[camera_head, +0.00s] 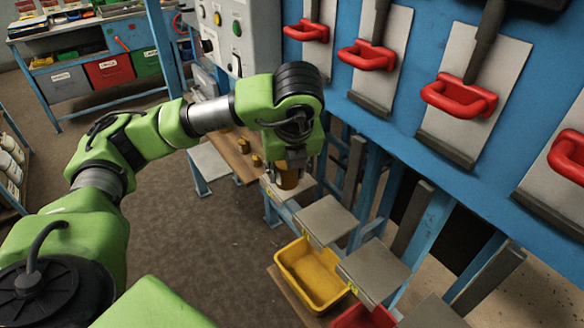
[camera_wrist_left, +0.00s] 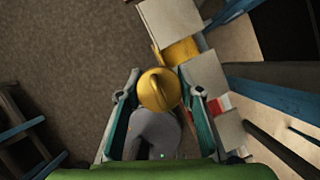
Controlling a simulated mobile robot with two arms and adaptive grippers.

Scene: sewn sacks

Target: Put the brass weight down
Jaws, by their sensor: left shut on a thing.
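The brass weight (camera_head: 289,180) is in the jaws of my left gripper (camera_head: 291,170), which points down in the head view. In the left wrist view the round, yellow weight (camera_wrist_left: 158,88) with its raised handle sits between the two green fingers. In the head view the weight is over or just in front of a small grey plate (camera_head: 306,188); I cannot tell whether it touches it. My right gripper is not in view.
More grey plates (camera_head: 326,218) step down to the right along the blue frame. A yellow bin (camera_head: 318,275) and a red bin (camera_head: 362,318) are below. Small brass weights (camera_head: 243,146) stand on a brown board. Red handles (camera_head: 460,96) hang on the blue panel.

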